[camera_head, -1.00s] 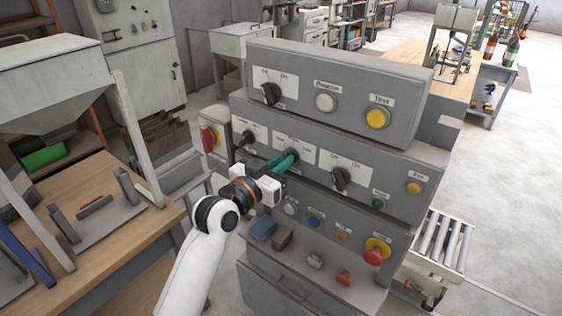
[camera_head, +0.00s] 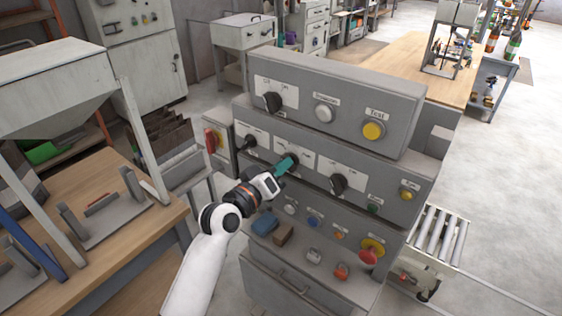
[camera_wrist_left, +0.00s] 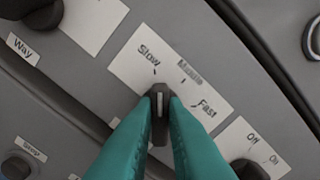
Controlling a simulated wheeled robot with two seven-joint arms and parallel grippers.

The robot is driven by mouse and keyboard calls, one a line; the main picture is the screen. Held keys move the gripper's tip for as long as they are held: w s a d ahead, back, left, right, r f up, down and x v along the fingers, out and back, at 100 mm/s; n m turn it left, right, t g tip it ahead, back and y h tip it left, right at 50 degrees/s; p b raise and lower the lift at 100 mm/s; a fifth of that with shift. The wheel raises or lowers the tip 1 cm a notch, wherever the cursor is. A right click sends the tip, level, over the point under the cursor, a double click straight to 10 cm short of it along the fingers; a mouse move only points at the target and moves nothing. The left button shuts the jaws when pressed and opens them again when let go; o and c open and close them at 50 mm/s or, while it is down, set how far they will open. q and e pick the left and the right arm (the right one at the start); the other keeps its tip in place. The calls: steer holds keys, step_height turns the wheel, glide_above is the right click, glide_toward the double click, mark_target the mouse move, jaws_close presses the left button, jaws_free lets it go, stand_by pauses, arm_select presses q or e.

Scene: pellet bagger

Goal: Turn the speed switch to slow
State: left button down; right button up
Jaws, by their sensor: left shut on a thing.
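The speed switch (camera_wrist_left: 159,110) is a black rotary knob with a pale pointer line. Its white plate (camera_wrist_left: 128,62) reads Slow, Middle and Fast in the left wrist view. The pointer lines up roughly with the Slow mark. My left gripper (camera_wrist_left: 160,108) has its teal fingers shut on the knob, one on each side. In the head view the left gripper (camera_head: 289,163) is at the middle row of the grey panel and its fingers hide the knob. My right gripper is not in view.
Close by are a black knob to the left (camera_head: 249,141) and an Off/On knob to the right (camera_head: 339,184). A red emergency button (camera_head: 370,252) and several small buttons sit below. A wooden bench (camera_head: 120,225) stands at the left.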

arm_select(q)
steer(key=shift+n+p, duration=0.3)
steer(key=shift+n, duration=0.5)
steer(key=c, duration=1.5)
jaws_free()
steer(key=shift+o, duration=0.2)
steer(key=b+v, duration=0.2)
steer(key=v, duration=1)
steer(key=shift+b, duration=0.4)
